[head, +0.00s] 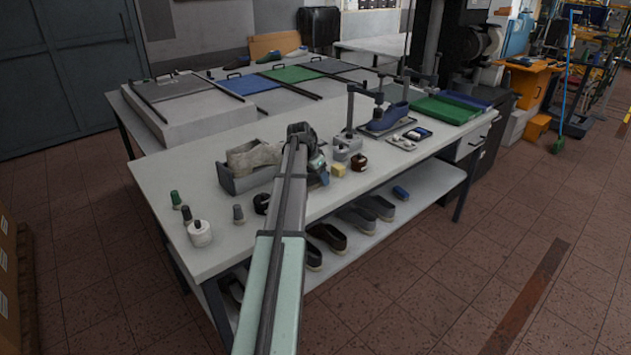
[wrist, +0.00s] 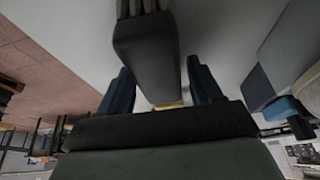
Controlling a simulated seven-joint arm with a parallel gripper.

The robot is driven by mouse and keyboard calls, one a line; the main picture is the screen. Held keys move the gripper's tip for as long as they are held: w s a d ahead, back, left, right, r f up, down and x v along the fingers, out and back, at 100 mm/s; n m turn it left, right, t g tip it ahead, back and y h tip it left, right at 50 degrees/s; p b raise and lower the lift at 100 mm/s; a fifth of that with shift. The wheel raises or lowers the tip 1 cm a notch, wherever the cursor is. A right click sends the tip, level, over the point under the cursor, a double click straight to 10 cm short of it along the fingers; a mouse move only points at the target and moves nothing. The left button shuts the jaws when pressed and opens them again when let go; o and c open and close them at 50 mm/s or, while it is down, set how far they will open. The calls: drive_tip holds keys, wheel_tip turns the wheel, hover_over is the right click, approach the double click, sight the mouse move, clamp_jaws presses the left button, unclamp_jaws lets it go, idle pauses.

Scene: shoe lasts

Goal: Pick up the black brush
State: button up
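My gripper (wrist: 158,64) shows in the wrist view with its two dark fingers spread apart. A dark grey-black block (wrist: 150,55), which may be the black brush, reaches down the picture between the fingers. A narrow gap shows beside the right finger, and I see no clear grip on it.
A brown roll (head: 358,162), a black roll (head: 262,203) and a white jar (head: 200,232) also stand there. A blue shoe (head: 390,117) sits on a stand farther right.

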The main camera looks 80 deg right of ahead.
drive_tip(key=c, duration=0.8)
